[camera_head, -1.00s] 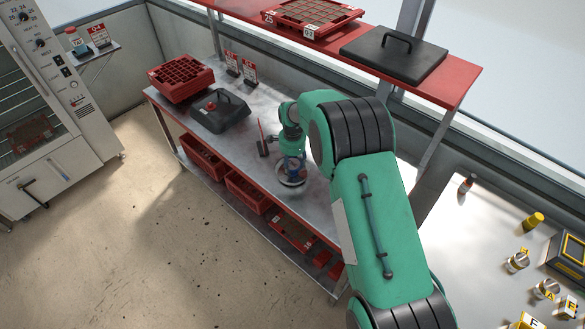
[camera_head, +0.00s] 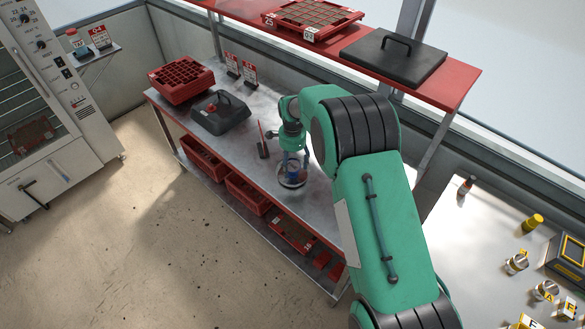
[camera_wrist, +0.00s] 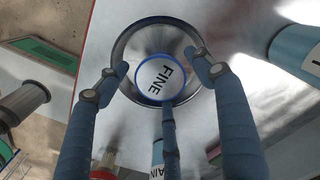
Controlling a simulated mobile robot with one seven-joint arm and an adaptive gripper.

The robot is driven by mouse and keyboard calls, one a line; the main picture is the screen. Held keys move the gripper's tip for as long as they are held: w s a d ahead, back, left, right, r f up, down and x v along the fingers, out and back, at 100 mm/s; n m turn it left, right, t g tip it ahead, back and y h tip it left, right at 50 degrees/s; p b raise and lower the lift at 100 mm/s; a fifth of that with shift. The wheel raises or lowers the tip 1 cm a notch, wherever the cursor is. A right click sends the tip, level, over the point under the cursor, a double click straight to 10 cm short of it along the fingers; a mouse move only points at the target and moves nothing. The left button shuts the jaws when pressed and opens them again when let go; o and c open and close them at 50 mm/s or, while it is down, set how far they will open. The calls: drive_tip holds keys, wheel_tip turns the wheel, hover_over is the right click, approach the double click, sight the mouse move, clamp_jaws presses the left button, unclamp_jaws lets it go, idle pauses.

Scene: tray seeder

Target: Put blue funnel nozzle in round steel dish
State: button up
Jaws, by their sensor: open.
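The blue funnel nozzle (camera_wrist: 160,79) has a white face lettered FINE and a blue rim. It sits inside the round steel dish (camera_wrist: 134,48), within its rim in the wrist view. In the head view the nozzle (camera_head: 293,171) shows as a small blue patch above the dish (camera_head: 291,184) on the steel bench. My gripper (camera_wrist: 158,70) is open, its blue fingers spread around the nozzle with gaps visible at the sides. The third finger's tip overlaps the nozzle's lower edge in the picture; I cannot tell whether it touches. The head view shows my gripper (camera_head: 294,160) low over the dish.
A dark lidded box (camera_head: 220,113) and a red tray (camera_head: 181,80) stand farther left on the bench. A small brush-like tool (camera_head: 263,148) lies near the dish. A red shelf (camera_head: 462,82) runs above the bench. A light-blue cylinder (camera_wrist: 296,48) shows at the wrist view's right.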

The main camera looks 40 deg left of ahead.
sight(293, 166)
wheel_tip(293, 166, up, 9)
drive_tip(key=shift+f+p, duration=0.1)
drive_tip(key=shift+p, duration=0.55)
idle(0.7)
